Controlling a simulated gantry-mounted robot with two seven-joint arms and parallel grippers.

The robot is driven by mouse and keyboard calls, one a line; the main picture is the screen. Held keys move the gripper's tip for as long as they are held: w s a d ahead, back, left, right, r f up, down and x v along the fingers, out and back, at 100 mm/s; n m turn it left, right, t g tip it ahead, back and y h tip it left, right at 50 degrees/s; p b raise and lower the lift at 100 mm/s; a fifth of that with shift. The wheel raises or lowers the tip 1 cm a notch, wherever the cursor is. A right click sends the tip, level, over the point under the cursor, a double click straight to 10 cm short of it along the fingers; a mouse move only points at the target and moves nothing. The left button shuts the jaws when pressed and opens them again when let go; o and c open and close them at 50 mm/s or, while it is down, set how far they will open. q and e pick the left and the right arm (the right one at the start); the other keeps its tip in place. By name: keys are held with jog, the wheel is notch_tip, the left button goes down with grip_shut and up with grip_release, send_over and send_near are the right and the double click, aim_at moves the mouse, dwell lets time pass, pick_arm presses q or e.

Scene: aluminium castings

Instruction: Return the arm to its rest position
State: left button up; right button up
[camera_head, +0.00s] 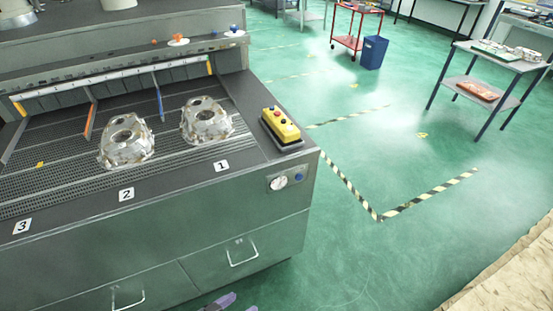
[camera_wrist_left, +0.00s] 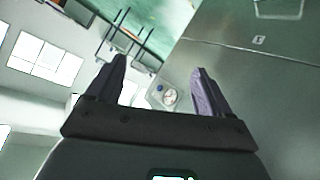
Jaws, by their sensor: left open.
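My left gripper (camera_wrist_left: 158,88) shows large in the left wrist view. Its two dark, purplish fingers stand apart with nothing between them. In the head view only its purple fingertips (camera_head: 232,303) show at the bottom edge, in front of the grey machine's drawers and clear of them. The rest of the left arm is out of the head view. My right gripper is in neither view. Two aluminium castings, one in lane 2 (camera_head: 126,141) and one in lane 1 (camera_head: 205,121), sit on the machine's grated bed, away from the gripper.
The grey machine (camera_head: 235,205) fills the left, with a yellow button box (camera_head: 282,127) on its right corner. Green floor with striped tape (camera_head: 428,194) is open to the right. A table with trays (camera_head: 497,62), a red cart (camera_head: 354,30) and a blue bin (camera_head: 373,52) stand farther back.

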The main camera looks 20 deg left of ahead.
pick_arm(q)
jog(key=s+a+r+m+g+y, duration=0.25)
jog(key=s+r+g+y, duration=0.25)
jog(key=s+g, duration=0.3)
notch_tip(320, 180, up, 24)
jog(key=p, duration=2.5)
jog(key=shift+s+a+n+t, duration=0.3)
jog(key=shift+s+a+n, duration=0.05)
jog(key=shift+s+a, duration=0.1)
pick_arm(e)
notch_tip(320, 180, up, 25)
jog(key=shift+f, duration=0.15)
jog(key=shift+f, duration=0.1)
